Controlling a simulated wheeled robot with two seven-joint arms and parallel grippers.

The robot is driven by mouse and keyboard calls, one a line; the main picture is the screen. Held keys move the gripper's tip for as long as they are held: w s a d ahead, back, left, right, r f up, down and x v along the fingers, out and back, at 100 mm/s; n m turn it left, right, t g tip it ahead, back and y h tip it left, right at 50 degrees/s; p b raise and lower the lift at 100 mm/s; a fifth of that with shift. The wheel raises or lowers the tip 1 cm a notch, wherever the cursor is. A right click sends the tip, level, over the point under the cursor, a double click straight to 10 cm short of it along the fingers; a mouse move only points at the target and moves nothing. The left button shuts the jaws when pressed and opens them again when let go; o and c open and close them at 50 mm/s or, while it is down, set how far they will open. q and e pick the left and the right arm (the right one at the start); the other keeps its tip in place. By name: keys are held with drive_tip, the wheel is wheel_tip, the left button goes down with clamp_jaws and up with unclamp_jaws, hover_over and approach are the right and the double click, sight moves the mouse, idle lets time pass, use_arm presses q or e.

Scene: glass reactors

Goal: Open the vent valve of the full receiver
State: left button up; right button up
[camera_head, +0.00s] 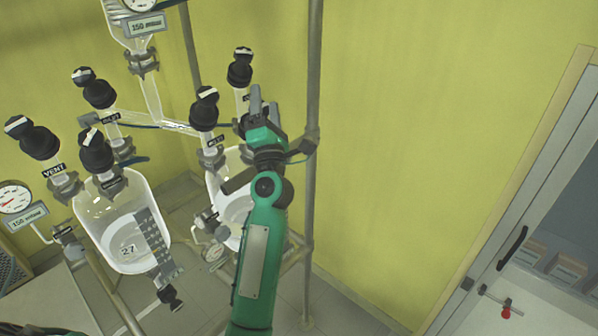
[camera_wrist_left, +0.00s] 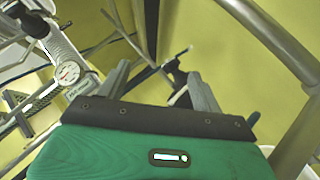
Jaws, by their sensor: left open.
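The left glass receiver (camera_head: 148,262), marked 27, is a pale vessel with several black valve knobs on top. Its label VENT (camera_head: 53,170) sits below the far-left black knob (camera_head: 40,142). The right receiver (camera_head: 215,190) is partly hidden behind my left arm. It has black knobs (camera_head: 204,115) and (camera_head: 239,73) above it; I cannot read their labels surely. My left gripper (camera_head: 262,106) is open just right of these knobs. In the wrist view its fingers (camera_wrist_left: 158,72) are apart, with a dark part beyond them. My right gripper is out of view.
A metal upright post (camera_head: 313,90) stands just right of my left gripper. A gauge (camera_head: 14,198) is at far left; another gauge (camera_wrist_left: 68,72) shows in the wrist view. Glass tubing (camera_head: 180,125) links the tops. Bare yellow wall (camera_head: 430,130) lies right of the post.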

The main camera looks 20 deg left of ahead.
use_arm(q)
drive_tip(key=w+d+f+m+h+b, duration=0.1)
drive_tip(key=d+f+m+h, duration=0.2)
drive_tip(key=f+m, duration=0.3)
drive_tip(key=w+d+f+m+h+b, duration=0.1)
drive_tip(key=d+f+m+h, duration=0.2)
drive_tip(key=f, duration=0.9)
drive_tip(key=m+h, duration=0.3)
drive_tip(key=shift+w+d+t+h, duration=0.25)
drive_tip(key=shift+d+t+h, duration=0.05)
drive_tip(key=shift+d, duration=0.1)
